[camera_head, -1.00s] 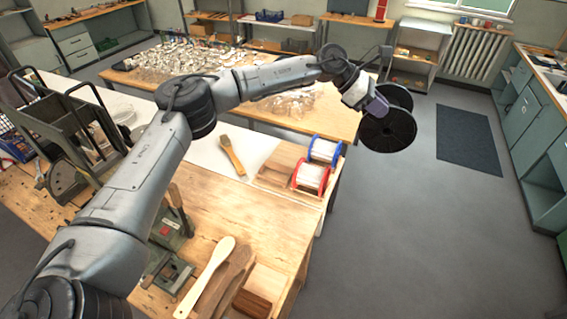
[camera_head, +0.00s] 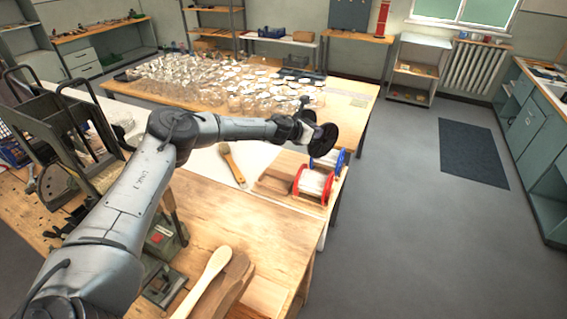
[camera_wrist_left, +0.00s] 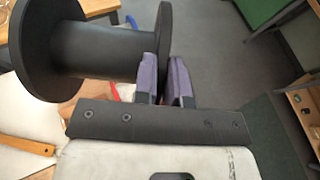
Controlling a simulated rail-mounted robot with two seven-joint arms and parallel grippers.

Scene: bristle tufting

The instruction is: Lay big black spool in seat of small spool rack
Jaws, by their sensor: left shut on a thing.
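The big black spool (camera_head: 324,146) hangs in the air at the right end of the near bench, in front of the blue-rimmed spool in the head view. My left gripper (camera_head: 308,118) holds it. In the left wrist view the spool's black barrel (camera_wrist_left: 105,52) lies sideways, and the purple fingers (camera_wrist_left: 166,78) are shut on its right flange. A low wooden piece (camera_head: 274,181), seemingly the small spool rack, sits at the bench's right end beside the red-rimmed spool (camera_head: 313,184) and the blue-rimmed spool (camera_head: 341,160). Its seat cannot be made out. My right gripper is out of view.
A brush (camera_head: 232,165) lies on the white part of the near bench. Wooden brush bodies (camera_head: 222,285) lie at the front edge. A far table (camera_head: 345,95) carries many clear pieces. Open floor (camera_head: 410,220) is at right.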

